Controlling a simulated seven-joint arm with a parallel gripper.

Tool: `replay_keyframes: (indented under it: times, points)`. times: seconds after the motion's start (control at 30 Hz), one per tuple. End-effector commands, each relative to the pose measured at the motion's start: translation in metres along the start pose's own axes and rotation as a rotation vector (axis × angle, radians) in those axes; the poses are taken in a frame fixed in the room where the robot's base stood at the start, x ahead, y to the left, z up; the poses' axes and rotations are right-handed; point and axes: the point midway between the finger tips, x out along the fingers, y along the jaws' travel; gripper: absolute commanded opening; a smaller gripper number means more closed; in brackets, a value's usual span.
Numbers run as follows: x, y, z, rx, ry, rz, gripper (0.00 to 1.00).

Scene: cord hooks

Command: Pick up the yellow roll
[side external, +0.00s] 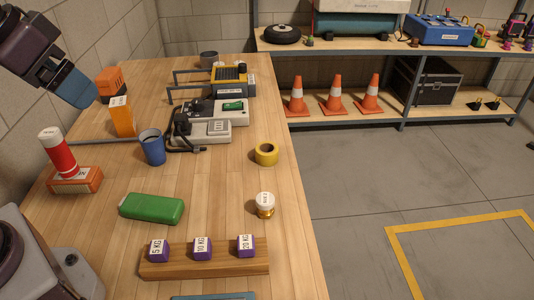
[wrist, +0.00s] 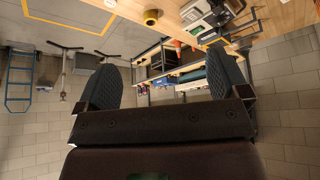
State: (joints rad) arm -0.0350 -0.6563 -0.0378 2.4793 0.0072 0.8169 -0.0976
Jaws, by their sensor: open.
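The yellow roll (side external: 266,153) lies flat on the wooden workbench (side external: 225,180), near its right edge, with its hole facing up. It also shows small at the top of the wrist view (wrist: 150,17), far beyond the fingers. My gripper (wrist: 165,76) is open in the wrist view, its two dark padded fingers wide apart with nothing between them. It is well away from the roll and touches nothing there. In the side view part of my arm shows at the upper left; I cannot clearly make out the fingers there.
A white-and-gold knob (side external: 265,204), a green case (side external: 151,208) and a blue cup (side external: 152,147) stand around the roll. A grey device (side external: 205,131) sits behind it. Purple weights stand on a wooden block (side external: 205,266) in front. The bench around the roll is clear.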

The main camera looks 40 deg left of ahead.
Motion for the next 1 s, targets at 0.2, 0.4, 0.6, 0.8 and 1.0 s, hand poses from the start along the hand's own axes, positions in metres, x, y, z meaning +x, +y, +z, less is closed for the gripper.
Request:
replay_keyframes:
  times: [0.2, 0.4, 0.6, 0.8, 1.0]
  points:
    - [0.069, 0.004, -0.045, -0.290, 0.019, -0.031, 0.93]
    - [0.147, 0.014, -0.072, -0.615, 0.032, 0.041, 0.93]
    - [0.224, 0.029, -0.080, -1.007, 0.008, 0.189, 0.93]
    - [0.288, 0.047, -0.080, -1.485, -0.055, 0.388, 0.93]
    - [0.336, 0.057, -0.080, -2.043, -0.143, 0.620, 0.93]
